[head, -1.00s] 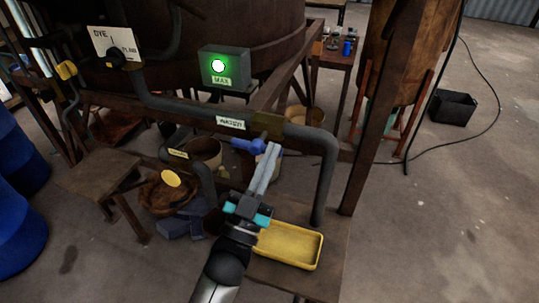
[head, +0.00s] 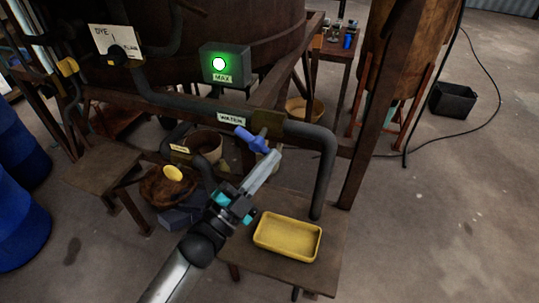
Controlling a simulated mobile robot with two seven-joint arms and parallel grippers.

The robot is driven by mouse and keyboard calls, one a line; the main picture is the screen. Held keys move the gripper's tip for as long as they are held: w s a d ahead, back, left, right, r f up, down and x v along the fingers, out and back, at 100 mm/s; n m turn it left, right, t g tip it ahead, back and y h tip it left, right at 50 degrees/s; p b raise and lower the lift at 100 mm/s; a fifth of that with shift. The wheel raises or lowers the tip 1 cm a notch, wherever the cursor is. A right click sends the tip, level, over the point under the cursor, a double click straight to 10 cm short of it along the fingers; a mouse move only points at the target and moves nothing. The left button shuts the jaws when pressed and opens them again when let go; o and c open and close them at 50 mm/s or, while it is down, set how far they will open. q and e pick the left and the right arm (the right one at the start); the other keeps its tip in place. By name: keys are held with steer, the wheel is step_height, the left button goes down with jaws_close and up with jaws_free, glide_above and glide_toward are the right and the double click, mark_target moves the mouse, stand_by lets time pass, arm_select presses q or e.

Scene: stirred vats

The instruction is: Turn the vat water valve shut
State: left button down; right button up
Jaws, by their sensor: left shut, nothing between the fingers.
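The water valve has a blue handle (head: 252,139) on the dark pipe, just below a white label reading WATER (head: 231,118). The handle slants from upper left to lower right. My left gripper (head: 274,156) reaches up from below, its fingers shut with nothing held. Its fingertips are at the lower right end of the handle and seem to touch it, though I cannot tell for certain. My right gripper is not in view.
A box with a lit green lamp (head: 219,64) labelled MAX is on the vat (head: 220,20). A yellow tray (head: 288,256) lies on a low table below the valve. A bent pipe (head: 326,175) stands right of the gripper. Blue barrels (head: 22,225) stand at left.

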arm_select(q)
steer(key=m+g+p, duration=0.1)
steer(key=m, duration=0.2)
steer(key=a+f+m+g+p, duration=0.1)
steer(key=m+g, duration=0.1)
steer(key=m, duration=0.1)
steer(key=a+f+m+g+p, duration=0.1)
steer(key=m+p, duration=0.1)
steer(key=shift+w+m+g, duration=0.3)
steer(key=shift+w+m, duration=0.05)
steer(key=shift+m, duration=0.05)
steer(key=shift+a, duration=0.15)
stand_by(0.8)
stand_by(0.4)
